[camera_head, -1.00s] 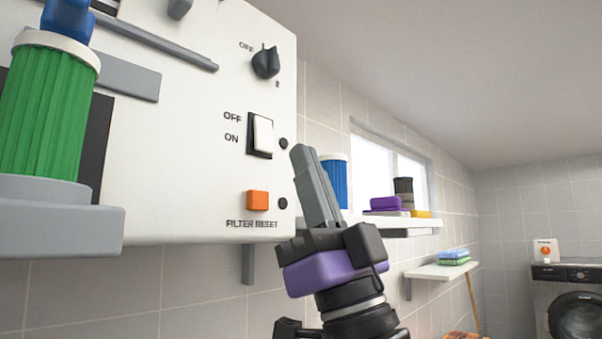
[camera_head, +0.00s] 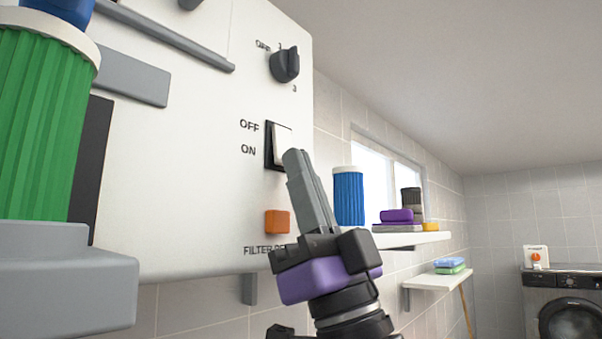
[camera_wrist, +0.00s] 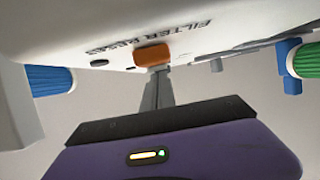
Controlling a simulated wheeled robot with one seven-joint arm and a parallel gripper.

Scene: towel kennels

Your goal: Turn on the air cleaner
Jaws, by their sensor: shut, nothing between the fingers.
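The air cleaner (camera_head: 200,170) is a white wall unit filling the left of the head view. Its white rocker switch (camera_head: 282,143) sits in a black frame beside the words OFF and ON. My gripper (camera_head: 297,155) is shut and empty, its fingertips at the lower right of the switch and overlapping it in the picture. Whether they touch it I cannot tell. Below is the orange filter reset button (camera_head: 277,222), which also shows in the wrist view (camera_wrist: 153,55) beyond my fingers (camera_wrist: 158,85). A black dial (camera_head: 285,65) is above the switch.
A green ribbed cylinder (camera_head: 42,120) stands on a grey bracket (camera_head: 60,285) at the left. A wall shelf (camera_head: 415,238) at right holds a blue ribbed cylinder (camera_head: 348,196) and purple items. A washer (camera_head: 570,310) stands at far right.

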